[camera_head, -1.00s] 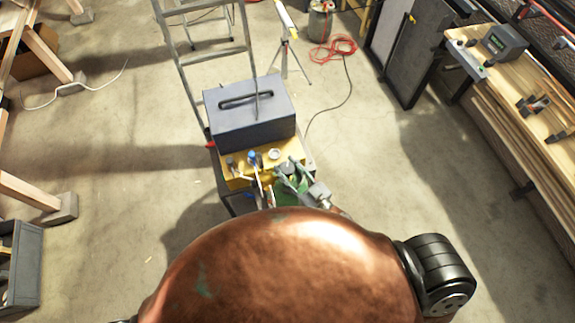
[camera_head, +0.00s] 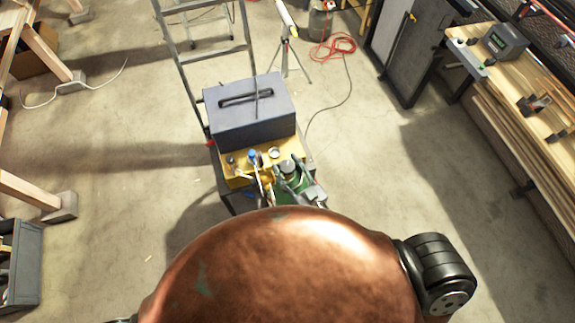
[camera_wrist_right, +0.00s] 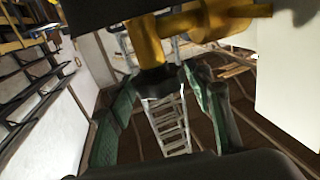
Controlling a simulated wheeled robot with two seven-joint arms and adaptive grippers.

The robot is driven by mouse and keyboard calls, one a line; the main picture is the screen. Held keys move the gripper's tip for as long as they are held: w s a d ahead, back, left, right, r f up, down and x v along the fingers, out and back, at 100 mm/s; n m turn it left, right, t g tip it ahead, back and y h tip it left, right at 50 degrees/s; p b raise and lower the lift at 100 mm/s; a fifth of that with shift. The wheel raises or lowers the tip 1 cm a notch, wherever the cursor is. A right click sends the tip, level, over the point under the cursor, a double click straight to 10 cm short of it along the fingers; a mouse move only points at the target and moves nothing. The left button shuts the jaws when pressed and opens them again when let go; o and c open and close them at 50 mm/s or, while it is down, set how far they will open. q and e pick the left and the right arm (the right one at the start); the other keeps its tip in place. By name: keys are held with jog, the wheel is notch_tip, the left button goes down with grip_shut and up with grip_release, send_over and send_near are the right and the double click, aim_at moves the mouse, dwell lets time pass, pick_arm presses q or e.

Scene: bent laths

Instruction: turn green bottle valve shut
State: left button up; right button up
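The green bottle (camera_head: 284,196) stands at the near right corner of the yellow-topped cart, partly hidden by my gripper and my copper-coloured body. Its dark valve knob (camera_head: 289,166) shows at the top. My right gripper (camera_head: 290,175) reaches over the bottle from the near right, its fingers at the knob. In the right wrist view, a dark knob (camera_wrist_right: 162,83) under a yellow fitting (camera_wrist_right: 148,42) sits between my green fingers (camera_wrist_right: 163,90). The fingertips are apart, one close on each side; I cannot tell if they press on it. My left gripper is not in view.
A grey box (camera_head: 250,112) with a slot handle stands on the yellow cart top (camera_head: 232,172), behind the bottle. Small fittings with a blue cap (camera_head: 253,156) stand left of the knob. Floor (camera_head: 370,170) to the right is clear.

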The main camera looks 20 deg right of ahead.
jog(key=shift+o, duration=0.9)
jog(key=shift+s, duration=0.15)
jog(key=v, duration=1.1)
jog(key=shift+s, duration=0.4)
jog(key=shift+d, duration=0.1)
